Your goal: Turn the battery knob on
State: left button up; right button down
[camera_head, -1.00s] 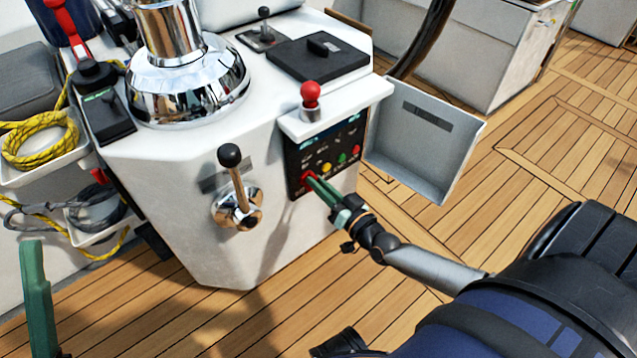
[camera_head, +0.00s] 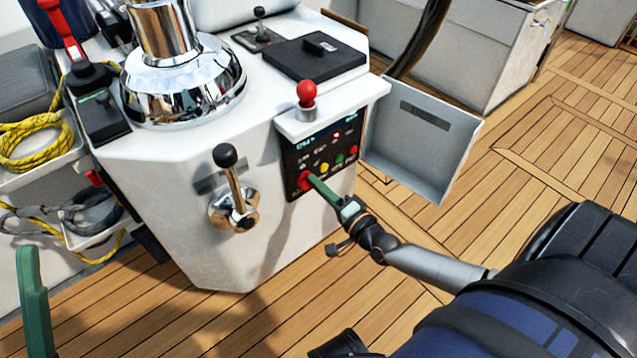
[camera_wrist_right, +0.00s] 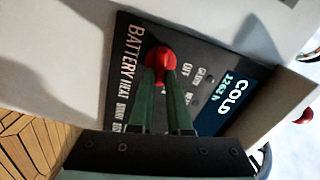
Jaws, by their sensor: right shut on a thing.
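The red battery knob (camera_head: 304,182) is on the lower left of the black panel (camera_head: 345,138) on the white console. In the right wrist view the red knob (camera_wrist_right: 160,60) lies between the lettering "BATTERY" and "OFF". My right gripper (camera_head: 314,184) is shut on it, with its green fingers (camera_wrist_right: 160,82) on both sides of the knob. The fingers hide part of the knob, and I cannot tell which setting it points to. A green finger of my left gripper (camera_head: 34,300) shows at the lower left, apart from the console; its opening cannot be judged.
The panel's display (camera_wrist_right: 229,98) reads "COLD". A grey open door (camera_head: 420,140) stands right of the panel. A red-topped lever (camera_head: 306,94) sits above on a ledge, and a black-knobbed lever (camera_head: 232,185) is left of the panel. The wooden deck (camera_head: 530,150) is clear on the right.

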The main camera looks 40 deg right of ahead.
jog(key=shift+f+m, duration=0.15)
jog(key=shift+m, duration=0.95)
jog(key=c, duration=0.9)
grip_release()
jog(key=shift+o, duration=0.2)
jog(key=s+p, duration=0.2)
jog(key=s, duration=1)
jog(key=shift+s+d+p, duration=0.25)
jog(key=shift+d+p, duration=0.1)
jog(key=shift+d, duration=0.1)
